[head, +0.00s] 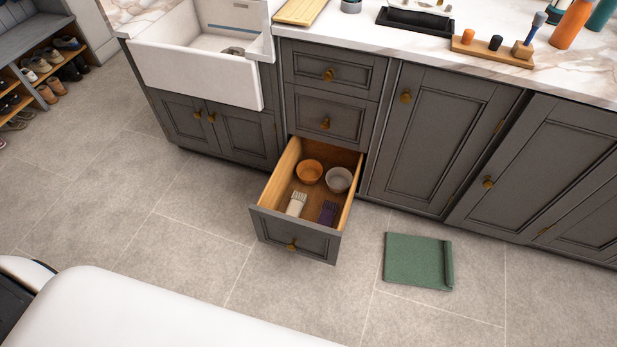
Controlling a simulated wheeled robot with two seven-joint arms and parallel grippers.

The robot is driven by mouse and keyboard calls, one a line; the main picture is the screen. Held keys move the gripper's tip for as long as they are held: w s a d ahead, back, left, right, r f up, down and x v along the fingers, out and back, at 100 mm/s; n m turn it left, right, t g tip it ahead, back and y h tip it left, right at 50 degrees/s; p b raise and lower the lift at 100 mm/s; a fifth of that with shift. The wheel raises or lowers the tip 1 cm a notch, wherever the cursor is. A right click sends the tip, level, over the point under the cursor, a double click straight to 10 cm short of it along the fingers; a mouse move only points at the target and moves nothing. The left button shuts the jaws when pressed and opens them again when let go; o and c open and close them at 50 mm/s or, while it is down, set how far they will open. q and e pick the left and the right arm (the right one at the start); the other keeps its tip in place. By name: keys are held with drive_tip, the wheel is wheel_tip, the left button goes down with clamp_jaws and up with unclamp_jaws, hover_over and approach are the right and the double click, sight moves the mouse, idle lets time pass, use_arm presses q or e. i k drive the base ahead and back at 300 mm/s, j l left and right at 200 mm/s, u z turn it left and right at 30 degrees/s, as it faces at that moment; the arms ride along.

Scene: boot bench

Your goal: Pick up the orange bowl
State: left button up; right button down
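The orange bowl (309,172) sits in the back left of an open bottom drawer (298,243). A grey-white bowl (339,180) stands just to its right in the same drawer. A white brush-like item (296,204) and a dark purple one (327,212) lie in front of the bowls, near the drawer front. The orange bowl's rim and inside show clearly, with nothing over it. Neither of my grippers shows in the head view.
Dark grey cabinets (433,135) and a marble counter (580,74) stand behind the drawer, with a white sink (195,68) at left. A green folded mat (413,261) lies on the floor right of the drawer. Shoe shelves (40,48) stand far left. The tiled floor before the drawer is clear.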

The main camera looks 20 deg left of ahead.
sight(310, 172)
drive_tip(key=i+j, duration=0.1)
drive_tip(key=j, duration=0.3)
drive_tip(key=i+j, duration=0.15)
drive_tip(key=j, duration=0.2)
drive_tip(key=i+j, duration=0.1)
drive_tip(key=j, duration=0.3)
drive_tip(key=i+j, duration=0.1)
drive_tip(key=j, duration=0.3)
drive_tip(key=i+j+u, duration=0.1)
drive_tip(key=j, duration=0.25)
drive_tip(key=i+j, duration=0.15)
drive_tip(key=j, duration=0.25)
